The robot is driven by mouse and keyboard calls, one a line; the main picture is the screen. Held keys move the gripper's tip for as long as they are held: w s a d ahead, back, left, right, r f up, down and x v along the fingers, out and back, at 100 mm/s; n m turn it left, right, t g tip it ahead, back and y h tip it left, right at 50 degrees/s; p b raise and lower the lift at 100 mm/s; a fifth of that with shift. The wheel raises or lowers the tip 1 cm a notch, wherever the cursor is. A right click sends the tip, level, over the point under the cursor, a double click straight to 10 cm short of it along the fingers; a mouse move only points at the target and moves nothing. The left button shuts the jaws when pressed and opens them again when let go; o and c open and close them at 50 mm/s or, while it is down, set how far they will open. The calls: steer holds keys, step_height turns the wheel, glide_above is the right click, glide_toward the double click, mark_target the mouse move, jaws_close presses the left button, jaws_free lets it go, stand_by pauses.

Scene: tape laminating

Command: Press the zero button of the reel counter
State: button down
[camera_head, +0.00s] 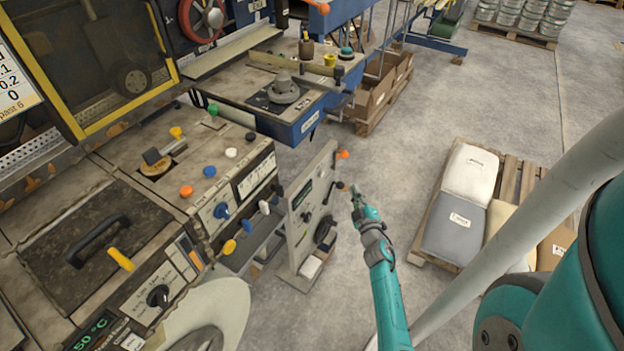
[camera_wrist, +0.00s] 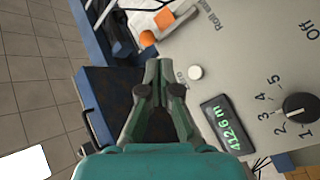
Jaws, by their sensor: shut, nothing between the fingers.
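My gripper (camera_wrist: 157,62) is shut and empty. Its fingertips appear just left of the white button, near the panel's edge, and look apart from the button. In the head view my gripper (camera_head: 356,192) is right of the upright grey panel (camera_head: 301,238). The button cannot be made out clearly there.
A black rotary knob (camera_wrist: 299,107) with numbers and "Off" sits right of the display. An orange knob (camera_head: 343,154) sticks out at the panel's top.

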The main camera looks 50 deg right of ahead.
mark_target(321, 174)
steer(key=shift+d, duration=0.3)
steer(key=shift+w+a, duration=0.1)
steer(key=shift+w, duration=0.05)
steer(key=w, duration=0.8)
steer(key=shift+w+a, duration=0.3)
steer(key=shift+w, duration=0.2)
stand_by(1.3)
steer(key=shift+w, duration=0.25)
steer(key=shift+w+a+r, duration=0.1)
steer(key=shift+w, duration=0.4)
stand_by(0.8)
steer(key=shift+s, duration=0.95)
